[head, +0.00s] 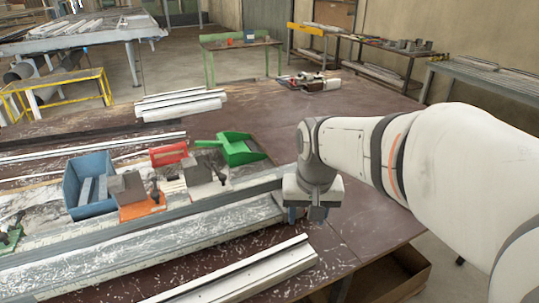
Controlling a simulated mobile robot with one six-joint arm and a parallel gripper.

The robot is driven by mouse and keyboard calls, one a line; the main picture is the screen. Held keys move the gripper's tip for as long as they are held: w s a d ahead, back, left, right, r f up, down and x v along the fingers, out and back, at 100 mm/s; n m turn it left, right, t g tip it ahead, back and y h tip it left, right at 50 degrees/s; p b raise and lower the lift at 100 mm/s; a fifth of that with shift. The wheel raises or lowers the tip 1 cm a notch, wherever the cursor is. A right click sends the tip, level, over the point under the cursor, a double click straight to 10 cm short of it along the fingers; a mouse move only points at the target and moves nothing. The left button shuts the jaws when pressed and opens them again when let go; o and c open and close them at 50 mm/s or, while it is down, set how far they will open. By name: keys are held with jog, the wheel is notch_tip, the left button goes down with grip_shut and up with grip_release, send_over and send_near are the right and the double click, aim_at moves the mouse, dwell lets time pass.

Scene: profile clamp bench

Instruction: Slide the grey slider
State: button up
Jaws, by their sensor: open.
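A grey block (128,188) sits on an orange base on the long grey rail (150,238). A second grey block (197,171) stands to its right, beside a dark clamp handle. I cannot tell which of the two is the grey slider. My gripper (305,214) points down near the right end of the rail, to the right of both blocks and apart from them. Its fingers are partly hidden by its own body, and nothing shows held in it.
A blue bin (90,168), a red bin (169,153) and a green scoop-like bin (236,148) stand behind the rail. A white profile (240,276) lies in front. The brown bench top (345,130) is mostly clear behind my gripper.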

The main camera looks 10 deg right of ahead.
jog(key=w+f+m, duration=0.1)
jog(key=w, duration=0.5)
jog(key=w+f+m+g+p, duration=0.1)
jog(key=w, duration=0.5)
jog(key=w+f+m+p, duration=0.1)
jog(key=w, duration=0.6)
jog(key=shift+f+m+g, duration=0.15)
jog(key=shift+m+g, duration=0.15)
jog(key=shift+g, duration=0.1)
jog(key=shift+w+f, duration=0.2)
jog(key=shift+f, duration=0.05)
notch_tip(320, 180, down, 8)
jog(key=shift+r+p, duration=0.2)
jog(key=shift+p, duration=0.1)
jog(key=shift+c, duration=0.4)
grip_shut()
